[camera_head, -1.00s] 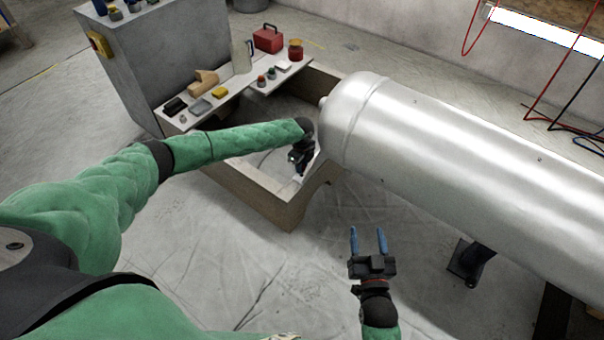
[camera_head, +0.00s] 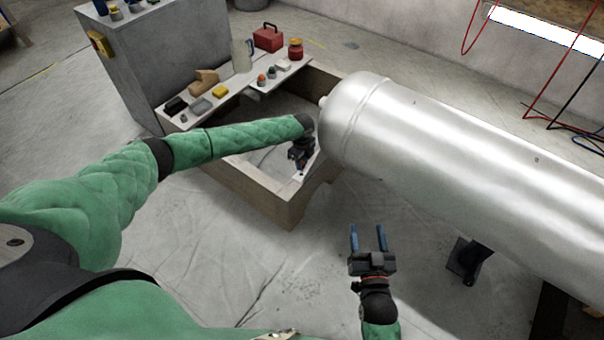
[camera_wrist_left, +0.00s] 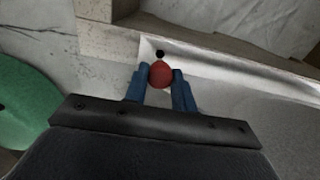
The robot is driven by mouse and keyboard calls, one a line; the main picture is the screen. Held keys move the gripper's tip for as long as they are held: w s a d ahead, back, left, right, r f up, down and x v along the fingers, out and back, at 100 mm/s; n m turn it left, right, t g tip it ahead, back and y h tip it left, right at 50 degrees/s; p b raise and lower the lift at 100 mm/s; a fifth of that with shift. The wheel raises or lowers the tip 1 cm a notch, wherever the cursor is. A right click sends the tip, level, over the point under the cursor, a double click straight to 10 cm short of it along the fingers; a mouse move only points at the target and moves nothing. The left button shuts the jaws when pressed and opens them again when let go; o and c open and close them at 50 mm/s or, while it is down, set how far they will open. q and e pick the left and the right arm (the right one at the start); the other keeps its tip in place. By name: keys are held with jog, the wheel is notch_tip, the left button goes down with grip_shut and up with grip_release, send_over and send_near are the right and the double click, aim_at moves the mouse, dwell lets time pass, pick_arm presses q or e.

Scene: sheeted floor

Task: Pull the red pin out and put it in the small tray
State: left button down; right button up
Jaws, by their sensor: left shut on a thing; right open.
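My left gripper (camera_head: 299,170) reaches down inside the wooden frame, beside the rounded end of the metal tank. In the left wrist view its blue fingers are shut on the red pin (camera_wrist_left: 160,73), whose round red head shows between the fingertips. A dark round spot (camera_wrist_left: 160,53) shows on the white surface just beyond the head. The pin's shaft is hidden, so I cannot tell whether it is still in a hole. A small grey tray (camera_head: 201,106) lies on the white shelf at the back left. My right gripper (camera_head: 368,240) is open and empty over the floor sheet.
The large silver tank (camera_head: 450,150) fills the right side. The wooden frame (camera_head: 245,195) surrounds my left gripper. The sheeted floor in front is mostly clear.

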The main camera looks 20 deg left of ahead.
pick_arm(q)
jog(key=shift+r, duration=0.1)
jog(key=shift+r+p, duration=1.8)
jog(key=shift+r, duration=0.15)
